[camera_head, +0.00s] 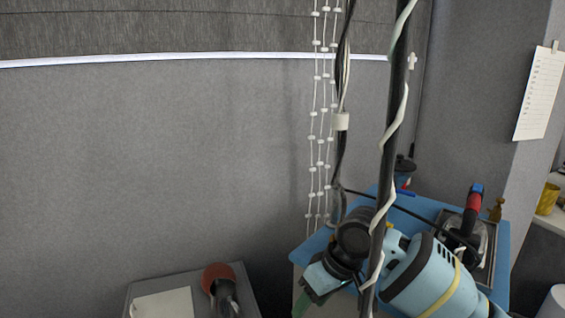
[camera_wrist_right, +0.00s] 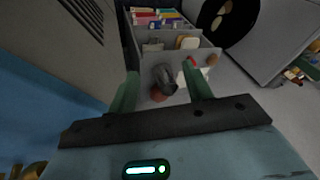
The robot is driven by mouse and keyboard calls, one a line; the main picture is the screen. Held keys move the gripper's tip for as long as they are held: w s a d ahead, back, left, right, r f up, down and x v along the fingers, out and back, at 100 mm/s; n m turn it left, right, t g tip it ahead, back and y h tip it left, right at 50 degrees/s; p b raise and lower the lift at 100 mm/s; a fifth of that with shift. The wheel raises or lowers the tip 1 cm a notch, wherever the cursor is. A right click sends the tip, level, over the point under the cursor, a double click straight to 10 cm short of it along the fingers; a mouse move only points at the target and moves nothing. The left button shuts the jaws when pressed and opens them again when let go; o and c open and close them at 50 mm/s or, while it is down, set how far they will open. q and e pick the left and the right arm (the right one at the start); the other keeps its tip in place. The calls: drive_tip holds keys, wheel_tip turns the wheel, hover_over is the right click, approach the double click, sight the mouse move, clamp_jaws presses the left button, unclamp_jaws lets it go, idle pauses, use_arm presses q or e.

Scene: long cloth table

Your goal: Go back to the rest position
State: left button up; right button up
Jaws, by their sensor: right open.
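My right gripper (camera_head: 312,298) is at the lower middle of the head view, low and partly cut off by the bottom edge, with a green finger showing. In the right wrist view its two green fingers (camera_wrist_right: 160,88) are spread apart with nothing gripped between them. Beyond the fingers, and apart from them as far as I can tell, are a dark item and a reddish round item (camera_wrist_right: 158,95). My left gripper is in neither view.
A blue-topped table (camera_head: 501,265) with tools stands at the right, beside and behind my right arm. Cables and a dark pole (camera_head: 398,85) hang in front. A grey unit (camera_head: 140,292) with a white sheet and a reddish-headed tool (camera_head: 219,283) is at lower left.

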drive_tip(key=s+f+m+t+y, duration=0.2)
drive_tip(key=s+f+t, duration=0.15)
drive_tip(key=f, duration=0.75)
drive_tip(key=s+f+m+t+y, duration=0.15)
drive_tip(key=s+f, duration=0.25)
drive_tip(key=f, duration=0.7)
drive_tip(key=s+d+f+t+h, duration=0.1)
drive_tip(key=s+d+f+h, duration=0.1)
drive_tip(key=s+d, duration=0.3)
drive_tip(key=s+d+f+m+t+h, duration=0.1)
drive_tip(key=s+d+f, duration=0.3)
drive_tip(key=s, duration=0.4)
drive_tip(key=s+d+f+m+t+h, duration=0.1)
drive_tip(key=s+d+f+h, duration=0.2)
drive_tip(key=s+d, duration=0.3)
drive_tip(key=shift+s+f+t, duration=0.2)
drive_tip(key=shift+f+t, duration=0.1)
drive_tip(key=shift+f, duration=0.1)
drive_tip(key=shift+a, duration=0.1)
